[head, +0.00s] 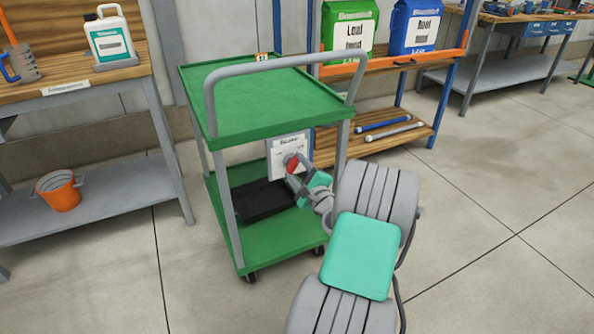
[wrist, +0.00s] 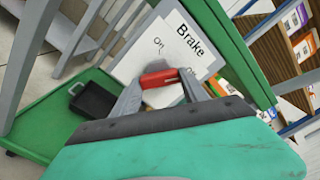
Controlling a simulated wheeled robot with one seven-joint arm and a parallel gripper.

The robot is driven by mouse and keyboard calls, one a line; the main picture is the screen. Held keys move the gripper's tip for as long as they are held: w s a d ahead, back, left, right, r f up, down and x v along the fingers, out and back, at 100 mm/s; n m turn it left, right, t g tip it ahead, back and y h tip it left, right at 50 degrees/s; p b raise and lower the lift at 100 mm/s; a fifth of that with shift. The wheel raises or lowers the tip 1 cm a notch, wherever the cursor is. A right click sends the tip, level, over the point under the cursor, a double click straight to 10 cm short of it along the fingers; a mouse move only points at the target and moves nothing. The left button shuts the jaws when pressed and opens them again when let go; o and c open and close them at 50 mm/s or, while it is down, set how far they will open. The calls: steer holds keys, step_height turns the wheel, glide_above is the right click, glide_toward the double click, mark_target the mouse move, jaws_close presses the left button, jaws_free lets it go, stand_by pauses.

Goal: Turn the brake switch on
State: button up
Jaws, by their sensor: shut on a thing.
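The brake switch is a red lever (wrist: 158,79) on a white plate (wrist: 140,60) labelled "Brake", with an "On" mark near it in the wrist view. The plate also shows on the green cart (head: 250,95) in the head view, between its shelves, with the red lever (head: 291,161) at its middle. My gripper (wrist: 160,84) is shut on the red lever, with a grey finger at each side of it. The lever lies roughly across the wrist picture. Part of the plate's lower side is hidden behind my gripper.
A black tray (head: 262,200) sits on the cart's lower shelf. A workbench (head: 75,85) with a white jug (head: 109,38) stands at left, an orange bucket (head: 60,191) on its lower shelf. A rack with bags (head: 348,30) stands behind. The floor at right is clear.

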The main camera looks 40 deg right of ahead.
steer(key=n+b, duration=0.2)
steer(key=n, duration=0.2)
steer(key=shift+f+n, duration=0.1)
steer(key=shift+n, duration=0.2)
steer(key=n+b, duration=0.2)
steer(key=n, duration=0.1)
steer(key=shift+n+b, duration=0.3)
steer(key=shift+n, duration=0.1)
steer(key=n+b, duration=0.4)
steer(key=n, duration=0.1)
steer(key=shift+n+b, duration=0.9)
steer(key=shift+n, duration=0.1)
steer(key=shift+r, duration=0.2)
steer(key=o, duration=1.4)
steer(key=shift+c, duration=0.2)
